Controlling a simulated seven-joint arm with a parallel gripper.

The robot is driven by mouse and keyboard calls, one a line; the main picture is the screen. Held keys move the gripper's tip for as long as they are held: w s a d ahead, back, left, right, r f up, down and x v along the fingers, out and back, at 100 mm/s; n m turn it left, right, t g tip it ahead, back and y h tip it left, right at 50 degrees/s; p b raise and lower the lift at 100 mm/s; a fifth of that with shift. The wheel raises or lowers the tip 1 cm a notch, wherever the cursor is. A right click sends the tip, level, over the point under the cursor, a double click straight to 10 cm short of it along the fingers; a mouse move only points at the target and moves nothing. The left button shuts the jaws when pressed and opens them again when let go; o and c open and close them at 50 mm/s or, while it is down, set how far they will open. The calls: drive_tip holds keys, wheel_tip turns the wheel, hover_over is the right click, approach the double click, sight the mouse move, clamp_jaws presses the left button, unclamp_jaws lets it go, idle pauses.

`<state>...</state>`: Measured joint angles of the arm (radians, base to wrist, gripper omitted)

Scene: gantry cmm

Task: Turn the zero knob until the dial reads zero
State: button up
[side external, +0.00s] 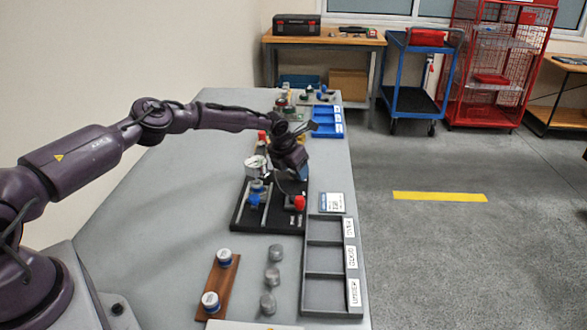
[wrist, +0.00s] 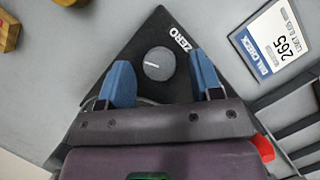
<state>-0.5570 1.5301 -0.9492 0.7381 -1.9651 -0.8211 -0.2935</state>
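The zero knob (wrist: 158,65) is a round dark grey knob with a white pointer line, on a black plate beside the white word ZERO. My gripper (wrist: 160,61) is open, its two blue fingers on either side of the knob with gaps visible, so neither appears to touch it. In the side view my gripper (side external: 298,176) is low over the far part of the black fixture base (side external: 272,216) and hides the knob. The dial (side external: 256,165) is a round white-faced gauge just left of my gripper; its needle is too small to read. The wrist view does not show its face.
A blue knob (side external: 257,196) and a red knob (side external: 299,202) stand on the fixture. A DIAL CHECK card (wrist: 268,42) lies beside it. A grey labelled tray (side external: 310,265), several metal cylinders and a brown board (side external: 219,286) are nearer. The table's left side is clear.

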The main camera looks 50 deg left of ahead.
drive_tip(key=v, duration=1.3)
drive_tip(key=w+d+y, duration=0.1)
drive_tip(key=w+d, duration=0.1)
drive_tip(key=d, duration=0.3)
drive_tip(key=w+a+f+n, duration=0.1)
drive_tip(key=f+n, duration=0.1)
drive_tip(key=f, duration=0.2)
drive_tip(key=w+a+f+n+y, duration=0.1)
drive_tip(key=a+f+n, duration=0.1)
drive_tip(key=f, duration=0.2)
drive_tip(key=w+a+f+n+g, duration=0.1)
drive_tip(key=a+f+n, duration=0.1)
drive_tip(key=f+n, duration=0.1)
drive_tip(key=shift+w+a+f+y, duration=0.1)
drive_tip(key=shift+a+f+y, duration=0.15)
drive_tip(key=shift+f, duration=0.25)
drive_tip(key=shift+c, duration=0.3)
